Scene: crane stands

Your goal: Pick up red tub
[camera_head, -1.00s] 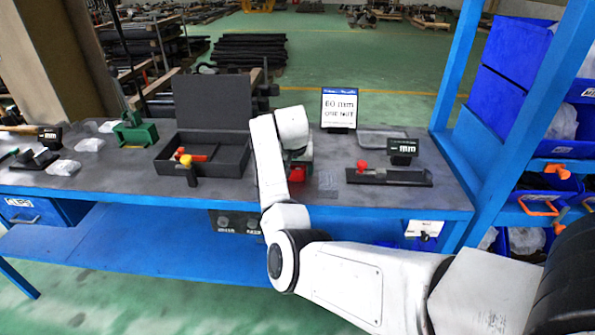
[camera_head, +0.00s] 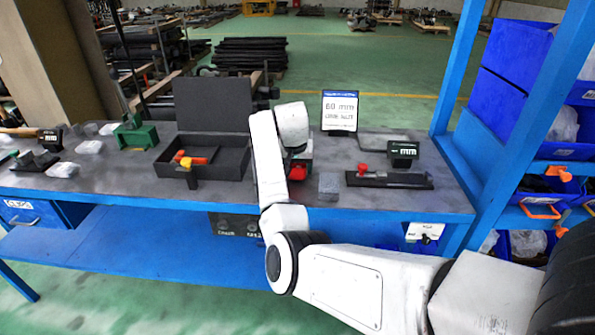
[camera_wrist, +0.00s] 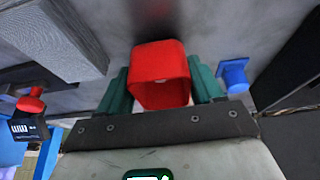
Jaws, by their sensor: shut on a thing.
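The red tub (camera_wrist: 160,75) sits between the two green fingers of my gripper (camera_wrist: 161,88) in the wrist view. The fingers press on its left and right sides, so my gripper is shut on it. In the head view the red tub (camera_head: 298,172) shows as a small red patch beside my white wrist, over the workbench. My arm hides most of the tub and the fingers there. I cannot tell whether the tub is clear of the bench top.
A black open case (camera_head: 228,170) with red and yellow tools stands to the left. A grey block (camera_head: 328,187) and a black tray with a red knob (camera_head: 395,180) are close on the right. A sign (camera_head: 339,112) stands behind. A blue post (camera_head: 455,65) rises at the right.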

